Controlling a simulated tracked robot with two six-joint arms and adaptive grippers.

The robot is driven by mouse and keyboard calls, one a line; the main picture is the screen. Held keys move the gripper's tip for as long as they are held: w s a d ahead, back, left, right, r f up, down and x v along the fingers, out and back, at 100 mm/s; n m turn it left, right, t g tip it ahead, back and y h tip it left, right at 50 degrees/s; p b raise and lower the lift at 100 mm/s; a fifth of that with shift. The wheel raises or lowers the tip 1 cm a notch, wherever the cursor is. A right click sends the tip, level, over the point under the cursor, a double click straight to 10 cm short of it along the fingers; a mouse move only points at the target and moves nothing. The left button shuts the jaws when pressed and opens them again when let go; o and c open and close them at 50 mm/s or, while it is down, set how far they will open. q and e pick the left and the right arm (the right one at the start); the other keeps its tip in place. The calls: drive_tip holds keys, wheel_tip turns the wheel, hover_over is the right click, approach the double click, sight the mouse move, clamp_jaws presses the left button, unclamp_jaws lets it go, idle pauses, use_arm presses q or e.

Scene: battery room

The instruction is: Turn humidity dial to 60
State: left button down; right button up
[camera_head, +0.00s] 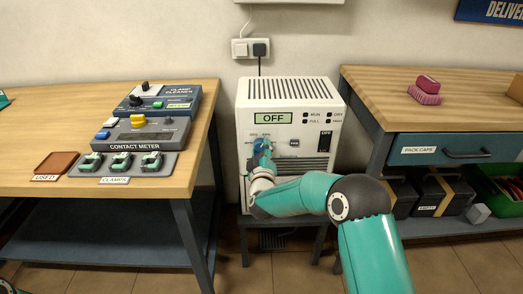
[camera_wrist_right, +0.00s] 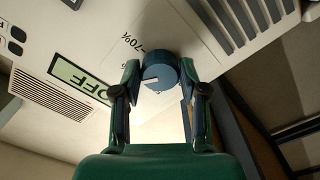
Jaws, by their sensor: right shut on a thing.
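The white dehumidifier (camera_head: 292,92) stands between the two benches, and its display (camera_head: 273,118) reads OFF. The blue humidity dial (camera_wrist_right: 160,76) sits on its front panel, with a white pointer line and a 70% mark beside it in the wrist view. My right gripper (camera_head: 262,146) is shut on the dial, one finger on each side, as the right wrist view also shows (camera_wrist_right: 159,72). In the head view the gripper covers most of the dial, and the 60 mark cannot be read.
A black switch (camera_head: 325,140) labelled OFF is on the panel's right. The left bench (camera_head: 207,105) bears the contact meter (camera_head: 146,134), clamp cleaner (camera_head: 160,100) and clamp tray (camera_head: 125,165). The right bench (camera_head: 385,83) has a pink block (camera_head: 425,92) on it.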

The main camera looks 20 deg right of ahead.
drive_tip(key=shift+a, duration=0.2)
drive_tip(key=o, duration=1.1)
drive_tip(key=shift+d, duration=0.1)
drive_tip(key=shift+o, duration=0.2)
drive_tip(key=v, duration=1.2)
drive_tip(key=shift+d+f, duration=0.1)
